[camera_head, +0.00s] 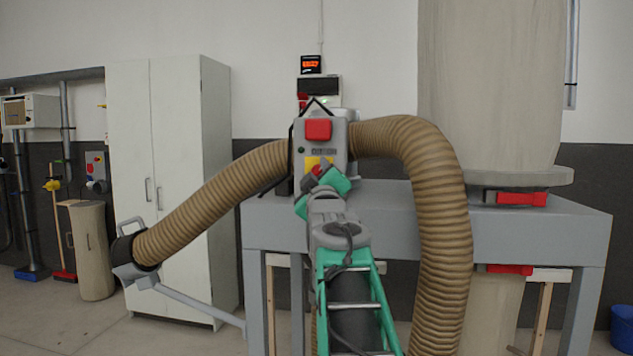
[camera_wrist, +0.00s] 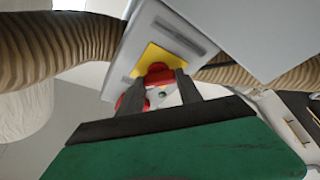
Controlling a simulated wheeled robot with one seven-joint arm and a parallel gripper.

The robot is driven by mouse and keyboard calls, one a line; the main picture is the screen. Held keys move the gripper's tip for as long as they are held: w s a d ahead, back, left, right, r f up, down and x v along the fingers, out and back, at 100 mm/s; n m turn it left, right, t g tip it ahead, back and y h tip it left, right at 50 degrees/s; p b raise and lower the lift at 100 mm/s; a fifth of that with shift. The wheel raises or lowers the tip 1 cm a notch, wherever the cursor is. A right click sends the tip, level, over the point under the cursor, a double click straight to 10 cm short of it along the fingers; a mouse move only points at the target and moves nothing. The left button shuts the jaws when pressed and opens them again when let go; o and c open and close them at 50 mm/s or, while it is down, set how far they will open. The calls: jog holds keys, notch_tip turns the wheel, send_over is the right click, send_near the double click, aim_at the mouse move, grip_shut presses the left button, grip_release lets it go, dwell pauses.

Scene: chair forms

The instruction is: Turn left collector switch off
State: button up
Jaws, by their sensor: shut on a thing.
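The collector's grey control box (camera_head: 338,135) sits on the machine behind my arm, with a red block (camera_head: 318,129) near its top. A yellow plate (camera_head: 312,163) with a red switch knob is low on its front, mostly hidden by my gripper (camera_head: 320,172). In the wrist view the red switch knob (camera_wrist: 158,72) stands on the yellow plate (camera_wrist: 150,60). My gripper's two dark fingers (camera_wrist: 168,92) are closed on the knob. The knob's exact turn position is hard to read. Another red part (camera_wrist: 128,96) shows beside the left finger.
Ribbed brown hoses run left (camera_head: 215,195) and right (camera_head: 440,200) of the box. A grey metal frame (camera_head: 500,225) carries a large beige bag (camera_head: 490,80). A white cabinet (camera_head: 172,180) stands at left. The floor (camera_head: 50,320) at front left is clear.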

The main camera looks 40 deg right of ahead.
jog(key=n+y, duration=0.2)
jog(key=n, duration=0.3)
jog(key=shift+b, duration=0.4)
jog(key=shift+r+n+g+y, duration=0.1)
jog(key=shift+n+g+y, duration=0.25)
jog(key=shift+n, duration=0.75)
jog(key=shift+r+n+g+y, duration=0.1)
jog(key=shift+n+g+y, duration=0.25)
jog(key=shift+n, duration=0.75)
jog(key=shift+f, duration=0.1)
jog(key=o, duration=1.4)
jog(key=shift+s, duration=0.1)
jog(key=b+v, duration=0.1)
jog(key=v, duration=0.6)
jog(key=shift+s+a, duration=0.2)
jog(key=shift+s, duration=0.1)
